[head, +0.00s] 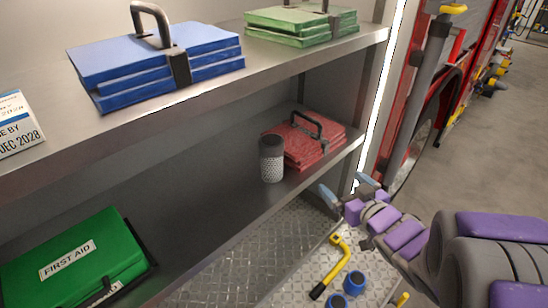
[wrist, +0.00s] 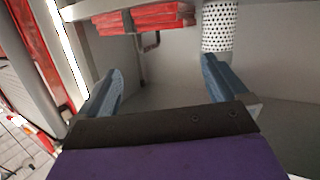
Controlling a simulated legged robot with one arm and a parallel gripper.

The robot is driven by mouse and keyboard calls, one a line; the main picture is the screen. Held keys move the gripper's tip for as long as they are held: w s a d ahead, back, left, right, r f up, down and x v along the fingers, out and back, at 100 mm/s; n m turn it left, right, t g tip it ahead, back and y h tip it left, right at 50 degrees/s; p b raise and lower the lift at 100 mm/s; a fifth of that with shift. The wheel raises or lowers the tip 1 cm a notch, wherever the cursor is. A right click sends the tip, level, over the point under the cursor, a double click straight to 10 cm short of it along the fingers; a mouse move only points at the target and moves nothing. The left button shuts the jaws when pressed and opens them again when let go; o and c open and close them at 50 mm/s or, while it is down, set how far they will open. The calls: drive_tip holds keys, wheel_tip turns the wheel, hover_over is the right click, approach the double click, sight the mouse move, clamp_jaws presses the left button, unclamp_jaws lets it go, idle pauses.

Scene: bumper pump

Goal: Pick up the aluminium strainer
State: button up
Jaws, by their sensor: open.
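The aluminium strainer (head: 272,158) is a small grey cylinder with a perforated lower part. It stands on the middle shelf near its front edge, just left of a red folded stack. In the wrist view the strainer (wrist: 218,27) shows at the top right, with its holes visible, beyond the right finger. My gripper (head: 350,190) is in front of the shelf's right end, to the right of the strainer and apart from it. In the wrist view my gripper (wrist: 160,85) has its two blue fingers wide apart, with nothing between them.
The red stack (head: 308,140) with a dark handle lies beside the strainer. The metal shelf (head: 220,205) has free room to the left, up to a green first aid case (head: 75,265). Blue (head: 160,60) and green (head: 300,25) stacks lie on the upper shelf (head: 200,95). A yellow-handled tool (head: 338,265) lies below.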

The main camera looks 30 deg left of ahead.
sight(280, 155)
drive_tip(key=s+a+r+n+g+y, duration=0.25)
drive_tip(key=s+a+y, duration=0.25)
drive_tip(key=a, duration=0.3)
drive_tip(key=shift+m, duration=0.25)
drive_tip(key=x, duration=0.3)
drive_tip(key=f+x, duration=0.1)
drive_tip(key=x, duration=0.3)
drive_tip(key=b+x, duration=0.1)
drive_tip(key=x, duration=0.3)
drive_tip(key=shift+w+f, duration=0.15)
drive_tip(key=shift+f, duration=0.15)
drive_tip(key=shift+w+a, duration=0.15)
drive_tip(key=shift+a, duration=0.1)
drive_tip(key=shift+w+d+r, duration=0.15)
drive_tip(key=shift+w+r, duration=0.05)
drive_tip(key=shift+w, duration=0.05)
drive_tip(key=shift+w+b, duration=0.3)
drive_tip(key=x, duration=0.5)
drive_tip(key=shift+s+f+b, duration=0.2)
drive_tip(key=shift+f+b, duration=0.05)
drive_tip(key=shift+b, duration=0.1)
drive_tip(key=shift+d+r, duration=0.2)
drive_tip(key=shift+d, duration=0.2)
drive_tip(key=c, duration=0.4)
drive_tip(key=shift+c, duration=0.9)
drive_tip(key=shift+a+f, duration=0.1)
drive_tip(key=shift+a, duration=0.15)
drive_tip(key=c, duration=0.6)
drive_tip(key=shift+c, duration=1.4)
